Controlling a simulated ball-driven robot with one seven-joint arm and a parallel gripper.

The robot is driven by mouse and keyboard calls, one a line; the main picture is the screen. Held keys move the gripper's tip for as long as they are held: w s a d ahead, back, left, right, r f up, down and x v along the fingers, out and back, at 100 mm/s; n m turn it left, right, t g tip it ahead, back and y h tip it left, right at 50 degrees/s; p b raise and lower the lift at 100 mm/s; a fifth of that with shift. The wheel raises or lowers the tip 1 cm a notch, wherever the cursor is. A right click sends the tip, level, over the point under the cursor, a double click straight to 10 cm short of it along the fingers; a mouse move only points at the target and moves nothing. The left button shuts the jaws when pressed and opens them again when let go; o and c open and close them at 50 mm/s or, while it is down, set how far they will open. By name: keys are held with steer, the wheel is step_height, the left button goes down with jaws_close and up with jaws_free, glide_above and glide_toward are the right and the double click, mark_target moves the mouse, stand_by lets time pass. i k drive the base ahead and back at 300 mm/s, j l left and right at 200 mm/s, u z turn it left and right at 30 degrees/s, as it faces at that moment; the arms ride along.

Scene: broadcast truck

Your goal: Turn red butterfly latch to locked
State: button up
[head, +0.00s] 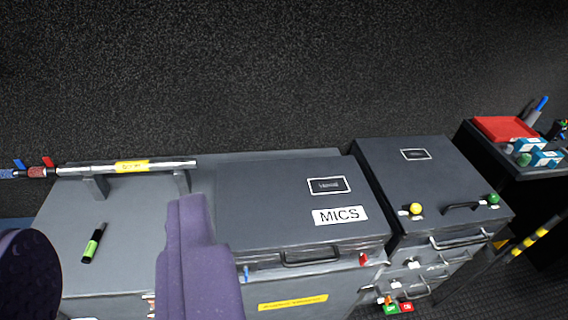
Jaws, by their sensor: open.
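The red butterfly latch (363,259) is a small red piece at the front right of the grey case marked MICS (270,190), just below the lid's edge. It is too small to tell how its wings are turned. My gripper (105,238) shows as two purple parts at the lower left, a dark rounded one at the left edge and a long one in front of the case's left side. It is open, with nothing between the parts, and well left of the latch, not touching it. The long part hides some of the case's front left.
A blue latch (246,273) is on the case's left front, near the gripper. A black handle (310,257) sticks out between the latches. A second case (400,165) with yellow and green knobs stands to the right. A marker (93,243) lies on the left top.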

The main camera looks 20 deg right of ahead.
mark_target(363, 257)
steer(key=z, duration=1.1)
